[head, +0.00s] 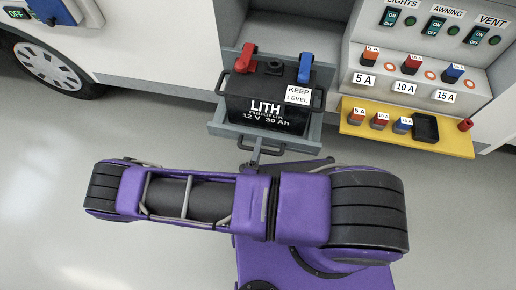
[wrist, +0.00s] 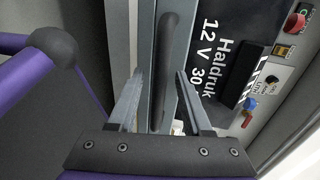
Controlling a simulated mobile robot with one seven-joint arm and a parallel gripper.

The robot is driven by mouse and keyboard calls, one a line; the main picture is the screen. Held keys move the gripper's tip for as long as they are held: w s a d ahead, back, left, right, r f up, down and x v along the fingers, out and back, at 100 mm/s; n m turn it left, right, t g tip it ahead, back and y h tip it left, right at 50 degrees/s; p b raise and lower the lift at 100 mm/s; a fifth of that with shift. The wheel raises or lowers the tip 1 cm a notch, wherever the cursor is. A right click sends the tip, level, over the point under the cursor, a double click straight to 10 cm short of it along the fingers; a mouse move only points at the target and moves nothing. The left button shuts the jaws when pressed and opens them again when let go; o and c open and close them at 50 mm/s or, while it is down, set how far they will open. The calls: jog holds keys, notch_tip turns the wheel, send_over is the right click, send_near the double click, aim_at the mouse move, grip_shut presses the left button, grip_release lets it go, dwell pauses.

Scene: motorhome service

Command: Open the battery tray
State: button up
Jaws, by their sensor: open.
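The grey battery tray (head: 222,127) stands out from its compartment in the motorhome's side. A black lithium battery (head: 265,100) sits upright in it, with a red and a blue terminal cap and a "KEEP LEVEL" label. The tray's dark bar handle (head: 268,151) is on its front, partly hidden by my arm. In the wrist view my gripper (wrist: 158,78) is open, with one finger on each side of the handle (wrist: 166,50). I cannot tell whether either finger touches it.
To the right, a yellow shelf (head: 455,143) holds several fuses and a black block, below a fuse and switch panel (head: 432,62). A wheel (head: 45,70) and blue inlet box (head: 55,12) are at the far left. The floor (head: 120,130) is clear.

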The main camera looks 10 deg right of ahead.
jog(key=shift+s, duration=0.1)
jog(key=v, duration=1.7)
jog(key=shift+b, duration=0.35)
jog(key=shift+s+a, duration=0.1)
